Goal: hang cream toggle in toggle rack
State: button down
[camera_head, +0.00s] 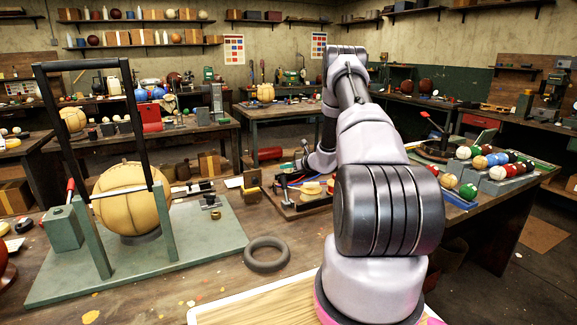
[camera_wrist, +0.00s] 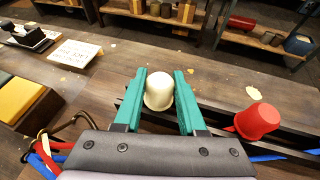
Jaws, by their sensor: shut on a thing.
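In the wrist view my gripper (camera_wrist: 164,78) has its two green fingers closed on the sides of the cream toggle (camera_wrist: 159,92), a short, rounded, pale piece. A dark rack with long rails (camera_wrist: 221,131) runs beneath and to the right of the fingers. A red toggle (camera_wrist: 257,120) sits on that rack, right of my gripper. I cannot tell whether the cream toggle touches the rack, as the fingers and gripper body hide its lower part. In the head view my arm hides most of the fingertip area.
Red and blue cords (camera_wrist: 45,155) lie left of my gripper. In the head view a green-based frame with a tan ball (camera_head: 130,198) and a dark ring (camera_head: 267,254) occupy the left table.

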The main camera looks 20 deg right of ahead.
jog(key=shift+f, duration=0.15)
jog(key=shift+c, duration=2)
grip_release()
jog(key=v, duration=1)
jog(key=shift+s, duration=0.35)
jog(key=shift+d, duration=0.1)
